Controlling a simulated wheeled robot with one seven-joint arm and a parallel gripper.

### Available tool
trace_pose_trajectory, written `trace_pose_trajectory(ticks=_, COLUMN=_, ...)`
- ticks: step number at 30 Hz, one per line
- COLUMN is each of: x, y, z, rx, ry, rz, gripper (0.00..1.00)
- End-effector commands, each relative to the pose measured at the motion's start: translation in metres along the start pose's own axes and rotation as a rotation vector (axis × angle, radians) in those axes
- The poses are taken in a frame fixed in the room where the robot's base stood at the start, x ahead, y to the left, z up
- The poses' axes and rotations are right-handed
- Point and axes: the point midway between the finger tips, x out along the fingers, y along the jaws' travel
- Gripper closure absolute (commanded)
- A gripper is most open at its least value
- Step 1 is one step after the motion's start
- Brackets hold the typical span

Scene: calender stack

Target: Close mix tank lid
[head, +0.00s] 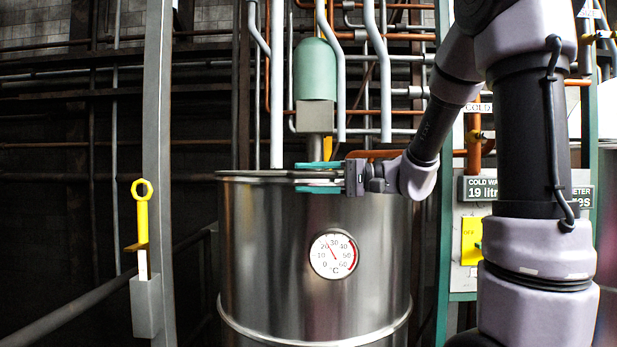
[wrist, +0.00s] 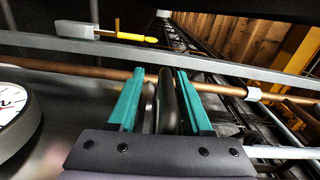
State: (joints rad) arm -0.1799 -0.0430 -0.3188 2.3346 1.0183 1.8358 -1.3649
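The steel mix tank (head: 262,240) stands upright in the middle of the head view, with a round temperature dial (head: 334,254) on its front. Its top is seen almost edge-on, so I cannot tell how the lid lies. My gripper (head: 318,178) is at the tank's top rim, reaching in from the right, one teal finger above the rim and one below. In the wrist view my gripper (wrist: 160,98) has its fingers apart, with a dark rounded edge (wrist: 168,105) between them. A gap shows beside this edge; whether it is lid or rim I cannot tell.
A green-topped motor (head: 315,75) stands above the tank among vertical pipes (head: 277,90). A cold-water meter panel (head: 478,189) is at right, behind my arm.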

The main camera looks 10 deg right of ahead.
Motion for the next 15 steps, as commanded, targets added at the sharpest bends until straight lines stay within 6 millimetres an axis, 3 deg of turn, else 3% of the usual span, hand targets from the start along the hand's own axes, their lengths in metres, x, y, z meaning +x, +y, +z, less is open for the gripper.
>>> trace_pose_trajectory(ticks=8, x=-0.011, y=-0.002, z=-0.001, rx=-0.002, ry=0.002, rz=-0.003, gripper=0.5)
trace_pose_trajectory(ticks=15, x=-0.057, y=-0.001, z=-0.001, rx=0.0, ry=0.006, rz=-0.002, gripper=0.5)
